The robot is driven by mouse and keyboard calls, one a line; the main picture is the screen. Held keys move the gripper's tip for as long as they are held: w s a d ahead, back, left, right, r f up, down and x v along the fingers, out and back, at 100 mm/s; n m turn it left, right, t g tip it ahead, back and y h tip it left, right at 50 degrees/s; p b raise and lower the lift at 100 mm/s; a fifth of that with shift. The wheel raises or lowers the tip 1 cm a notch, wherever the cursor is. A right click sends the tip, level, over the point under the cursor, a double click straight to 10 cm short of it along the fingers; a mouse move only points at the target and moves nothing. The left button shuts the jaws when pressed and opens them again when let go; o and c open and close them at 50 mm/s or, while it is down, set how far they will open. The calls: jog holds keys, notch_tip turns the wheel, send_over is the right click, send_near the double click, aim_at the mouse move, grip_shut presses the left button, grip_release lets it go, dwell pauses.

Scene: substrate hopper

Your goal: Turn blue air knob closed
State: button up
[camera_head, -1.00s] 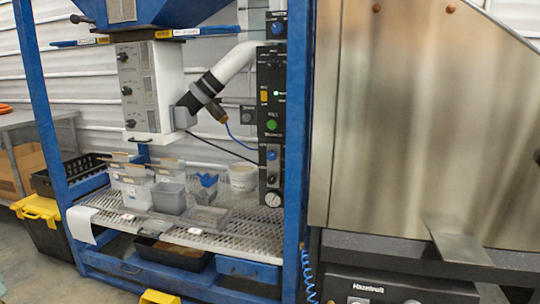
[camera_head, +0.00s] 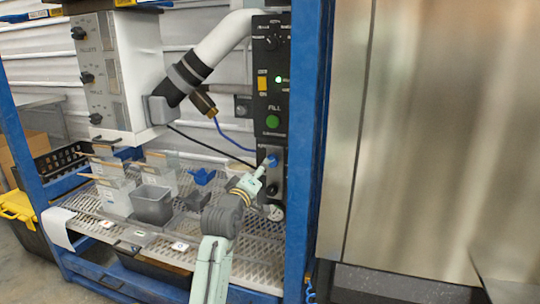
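The blue air knob (camera_head: 272,159) sits on the lower part of the black control panel, below the green button. My gripper (camera_head: 264,170) reaches up from below, and its tip is at or just in front of the knob. The tip covers part of the knob, so I cannot tell whether it touches it. The fingers are too small to tell whether they are open or shut.
The black control panel (camera_head: 268,85) has a green FILL button (camera_head: 272,122) and a yellow switch (camera_head: 262,82). A blue post (camera_head: 309,150) stands close on its right. Grey bins (camera_head: 153,204) and a blue scoop (camera_head: 202,176) sit on the mesh shelf, left of my arm.

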aim_at(271, 167)
jog(key=x, duration=0.3)
jog(key=p+x, duration=0.1)
jog(key=x, duration=0.7)
jog(key=shift+d+f+p, duration=0.35)
jog(key=shift+f+p, duration=0.05)
jog(key=shift+c, duration=0.3)
jog(key=c, duration=1.1)
